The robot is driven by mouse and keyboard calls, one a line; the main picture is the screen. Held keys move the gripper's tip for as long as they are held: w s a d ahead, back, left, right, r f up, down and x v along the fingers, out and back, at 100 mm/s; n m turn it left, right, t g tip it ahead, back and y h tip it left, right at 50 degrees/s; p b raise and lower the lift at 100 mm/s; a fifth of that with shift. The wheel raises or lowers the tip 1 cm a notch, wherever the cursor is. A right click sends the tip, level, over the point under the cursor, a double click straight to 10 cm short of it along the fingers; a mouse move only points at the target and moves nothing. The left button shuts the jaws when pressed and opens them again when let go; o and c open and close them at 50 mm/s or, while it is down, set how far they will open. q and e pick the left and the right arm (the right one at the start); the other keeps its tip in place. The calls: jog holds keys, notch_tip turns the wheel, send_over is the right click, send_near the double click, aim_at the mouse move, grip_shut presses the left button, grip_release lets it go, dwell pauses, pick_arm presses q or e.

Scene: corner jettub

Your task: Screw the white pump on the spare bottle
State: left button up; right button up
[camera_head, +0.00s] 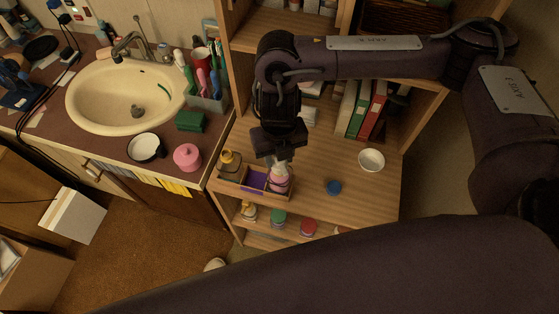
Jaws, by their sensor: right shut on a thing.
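My right gripper (279,157) points down over a wooden tray (239,188) on the wooden shelf top. It is shut on a small whitish piece that looks like the white pump (281,164), mostly hidden by the fingers. Directly below is a pinkish bottle (279,181), likely the spare bottle, upright at the tray's right end. The pump seems to be at the bottle's mouth; I cannot tell whether it is seated or threaded. A brown bottle with a yellow top (230,163) stands at the tray's left end. My left gripper is not in view.
A blue lid or jar (333,187) and a white bowl (371,160) stand right of the tray, with bare shelf around them. Binders (366,110) stand behind.

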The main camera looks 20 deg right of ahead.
jog(key=shift+m, duration=0.3)
jog(key=shift+r+m+p, duration=0.1)
jog(key=shift+m+p, duration=0.4)
jog(key=shift+d+m+p, duration=0.1)
jog(key=shift+m+p, duration=1.4)
jog(key=shift+m, duration=0.9)
jog(key=o, duration=1)
jog(key=shift+f, duration=0.2)
jog(key=shift+r, duration=3.9)
